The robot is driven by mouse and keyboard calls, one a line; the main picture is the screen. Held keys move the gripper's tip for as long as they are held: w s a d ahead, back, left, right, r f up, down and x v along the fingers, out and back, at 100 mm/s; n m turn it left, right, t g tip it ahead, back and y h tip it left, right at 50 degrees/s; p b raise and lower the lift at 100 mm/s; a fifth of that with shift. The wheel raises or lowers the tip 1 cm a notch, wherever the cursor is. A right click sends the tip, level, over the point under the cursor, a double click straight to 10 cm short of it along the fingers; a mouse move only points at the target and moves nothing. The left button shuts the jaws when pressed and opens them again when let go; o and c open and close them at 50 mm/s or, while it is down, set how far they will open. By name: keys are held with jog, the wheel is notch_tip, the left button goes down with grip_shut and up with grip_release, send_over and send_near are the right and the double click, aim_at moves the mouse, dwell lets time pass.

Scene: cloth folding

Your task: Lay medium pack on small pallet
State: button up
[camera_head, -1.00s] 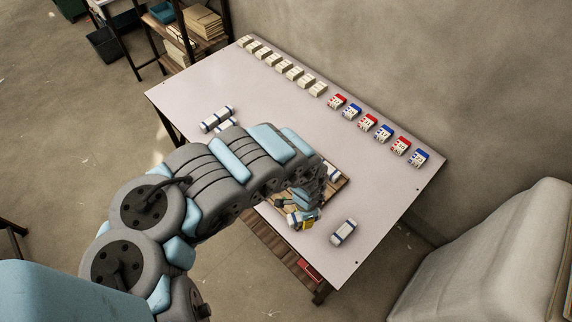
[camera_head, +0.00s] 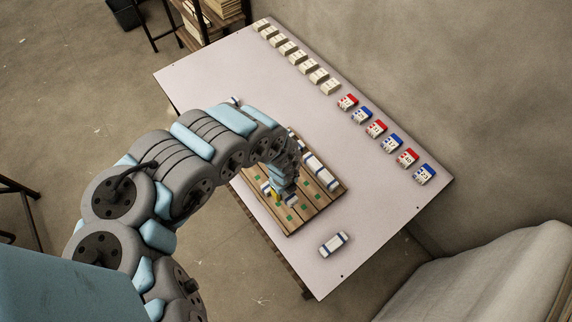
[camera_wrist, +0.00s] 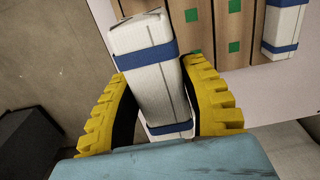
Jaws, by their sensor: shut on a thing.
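My gripper (camera_wrist: 155,72) has its yellow fingers shut on a white pack (camera_wrist: 150,85) with blue bands, one finger on each side. In the head view my gripper (camera_head: 279,192) is over the left part of the wooden pallet (camera_head: 310,208), which has green squares. The pallet also shows in the wrist view (camera_wrist: 209,32), beyond the held pack. I cannot tell whether the held pack touches it. A longer white and blue pack (camera_head: 321,172) lies along the pallet's far right side. My arm hides the pallet's upper left.
Another white and blue pack (camera_head: 333,244) lies on the table (camera_head: 375,210) near its front right edge. Cream boxes (camera_head: 298,57) and red and blue boxes (camera_head: 376,129) line the back edge.

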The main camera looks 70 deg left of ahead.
aim_at(301, 177)
jog(key=shift+w+a+f+b, duration=0.3)
jog(key=shift+a+f+b, duration=0.25)
jog(key=shift+b, duration=0.6)
jog(key=w+a+f+b, duration=0.1)
jog(key=w+a+b, duration=0.1)
jog(key=b, duration=0.2)
jog(key=w+a+f+b, duration=0.1)
jog(key=w+f+b, duration=0.1)
jog(key=b, duration=0.3)
jog(key=w+a+f+b, duration=0.1)
jog(key=w+a+b, duration=0.1)
jog(key=b, duration=0.2)
jog(key=shift+w+a+f, duration=0.15)
jog(key=shift+w+a, duration=0.15)
jog(key=f+b, duration=0.1)
jog(key=w+a+f+b, duration=0.1)
jog(key=b, duration=0.1)
jog(key=f+b, duration=0.1)
jog(key=b, duration=0.1)
jog(key=shift+w+a, duration=0.3)
jog(key=shift+w, duration=0.05)
jog(key=shift+w+a+f+b, duration=0.4)
jog(key=shift+w+a+b, duration=0.15)
jog(key=shift+b, duration=0.15)
jog(key=shift+w+a+f+b, duration=0.15)
jog(key=shift+f+b, duration=0.2)
jog(key=shift+f, duration=1.5)
jog(key=shift+f, duration=0.1)
